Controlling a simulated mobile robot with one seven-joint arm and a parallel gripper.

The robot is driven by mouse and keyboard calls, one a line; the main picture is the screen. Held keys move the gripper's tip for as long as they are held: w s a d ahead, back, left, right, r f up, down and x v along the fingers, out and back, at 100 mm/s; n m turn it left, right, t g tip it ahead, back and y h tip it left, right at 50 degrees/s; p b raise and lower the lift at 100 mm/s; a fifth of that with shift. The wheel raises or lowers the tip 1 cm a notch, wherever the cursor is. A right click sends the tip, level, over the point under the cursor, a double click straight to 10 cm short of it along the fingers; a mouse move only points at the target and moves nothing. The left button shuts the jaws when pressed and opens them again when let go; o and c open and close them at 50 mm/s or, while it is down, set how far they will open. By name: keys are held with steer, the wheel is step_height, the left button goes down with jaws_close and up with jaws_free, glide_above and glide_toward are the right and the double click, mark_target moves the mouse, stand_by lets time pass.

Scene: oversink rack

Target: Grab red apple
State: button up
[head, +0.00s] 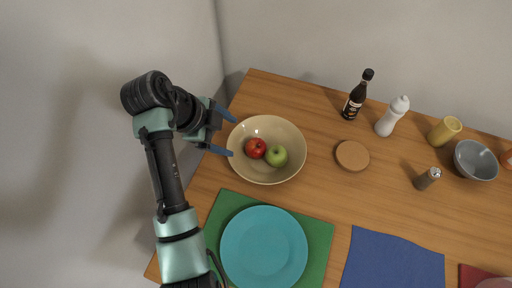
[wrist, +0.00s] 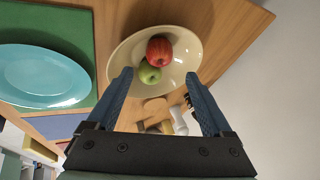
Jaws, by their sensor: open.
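The red apple (head: 256,148) lies in a cream bowl (head: 297,140) beside a green apple (head: 277,156), in the left part of the wooden table. In the wrist view the red apple (wrist: 159,49) is above and touching the green apple (wrist: 150,72), both inside the bowl (wrist: 196,42). My gripper (head: 231,134) is open and empty at the left side of the bowl in the head view. Its two blue fingers (wrist: 160,92) are spread in the wrist view, with the apples beyond and between them. Nothing hides the red apple.
A teal plate (head: 263,248) on a green mat (head: 322,240) is below the bowl. A round coaster (head: 352,155), dark bottle (head: 357,96), white bottle (head: 392,116), pepper mill (head: 427,178), yellow cup (head: 444,130) and grey bowl (head: 475,160) stand to the right. A blue mat (head: 393,262) lies in front.

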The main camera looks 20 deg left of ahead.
mark_target(251, 146)
steer(key=x, duration=0.7)
steer(key=shift+d, duration=0.15)
steer(key=x, duration=0.5)
steer(key=shift+w+d, duration=0.1)
steer(key=shift+d, duration=0.2)
steer(key=c, duration=1.2)
